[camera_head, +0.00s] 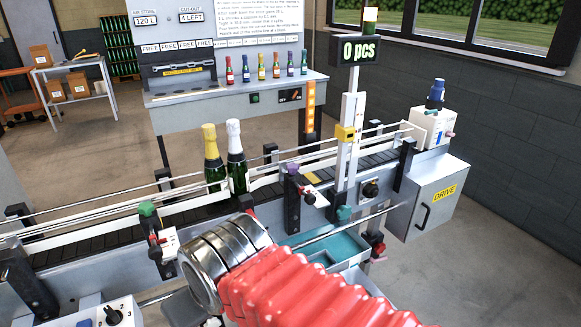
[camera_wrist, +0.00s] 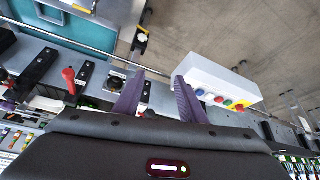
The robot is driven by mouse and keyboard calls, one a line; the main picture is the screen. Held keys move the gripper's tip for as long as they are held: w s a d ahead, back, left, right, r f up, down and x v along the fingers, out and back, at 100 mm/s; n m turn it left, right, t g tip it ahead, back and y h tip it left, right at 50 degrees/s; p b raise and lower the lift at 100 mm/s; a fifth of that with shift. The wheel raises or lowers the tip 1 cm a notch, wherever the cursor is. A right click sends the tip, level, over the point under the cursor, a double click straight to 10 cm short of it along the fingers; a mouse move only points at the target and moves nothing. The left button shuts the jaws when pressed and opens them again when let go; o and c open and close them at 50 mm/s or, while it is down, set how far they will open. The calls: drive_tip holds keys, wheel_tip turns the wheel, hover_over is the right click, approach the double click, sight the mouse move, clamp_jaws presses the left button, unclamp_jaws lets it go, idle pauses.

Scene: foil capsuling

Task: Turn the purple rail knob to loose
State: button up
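The purple rail knob (camera_head: 292,168) sits on top of a dark post at the near side of the conveyor, right of the two bottles. In the camera_head view, my red-sleeved arm reaches in from the bottom, and its metal wrist hides the gripper. In the camera_wrist view, my gripper (camera_wrist: 156,96) has two purplish fingers set well apart, with nothing held between them. They are over the conveyor's edge, beside a white box with coloured buttons (camera_wrist: 222,88). I cannot pick out the purple knob for certain in the camera_wrist view.
A green knob (camera_head: 147,208) and a teal knob (camera_head: 344,212) stand on other conveyor posts. A gold-topped bottle (camera_head: 212,165) and a white-topped bottle (camera_head: 236,160) stand on the belt. A red lever (camera_wrist: 69,80) is left of my fingers. A teal tray (camera_head: 325,250) lies beside my arm.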

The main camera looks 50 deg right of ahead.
drive_tip(key=shift+o, duration=0.8)
drive_tip(key=shift+w+d, duration=0.25)
drive_tip(key=shift+w, duration=0.05)
drive_tip(key=shift+o, duration=0.6)
drive_tip(key=w+d+m+t+h, duration=0.2)
drive_tip(key=w+d, duration=0.7)
drive_tip(key=d, duration=0.1)
drive_tip(key=shift+d+f+t+h, duration=0.2)
drive_tip(key=shift+t+h, duration=0.2)
drive_tip(key=m+t+h, duration=0.4)
drive_tip(key=t+h, duration=0.2)
drive_tip(key=t, duration=0.1)
approach(295, 169)
drive_tip(key=shift+v, duration=0.85)
drive_tip(key=shift+w+f, duration=0.1)
drive_tip(key=shift+f, duration=0.05)
drive_tip(key=x, duration=1.3)
drive_tip(key=shift+w+d, duration=0.15)
drive_tip(key=shift+w, duration=0.2)
